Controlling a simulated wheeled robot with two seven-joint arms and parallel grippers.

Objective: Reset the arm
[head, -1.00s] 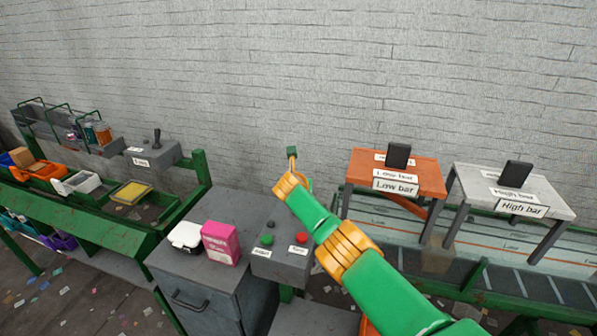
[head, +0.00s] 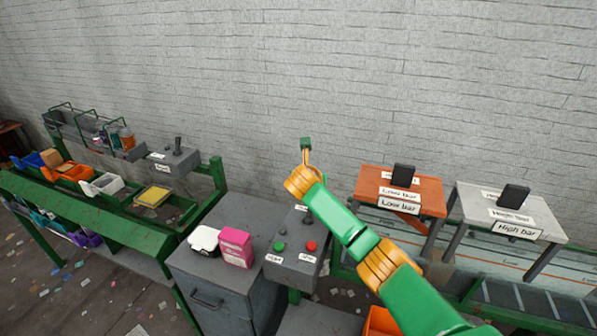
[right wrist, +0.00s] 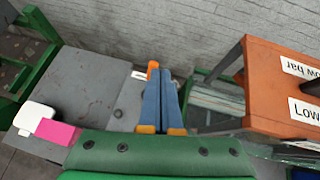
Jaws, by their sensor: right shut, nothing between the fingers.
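My right arm reaches in from the lower right in the head view, with green links and orange joints. Its wrist end (head: 304,172) is raised above and just behind the button box (head: 296,258), apart from it as far as I can tell. The box has a green button (head: 279,246) and a red button (head: 310,246); their labels are too small to read surely. In the right wrist view my right gripper (right wrist: 162,76) has its blue fingers together with nothing between them. Its fingertips are not clear in the head view. My left gripper is not in view.
A grey cabinet (head: 205,277) carries a white container (head: 204,240) and a pink box (head: 236,247). The orange Low bar table (head: 437,193) and the grey High bar table (head: 470,208) stand at the right. A lever box (head: 172,163) and trays are at the left.

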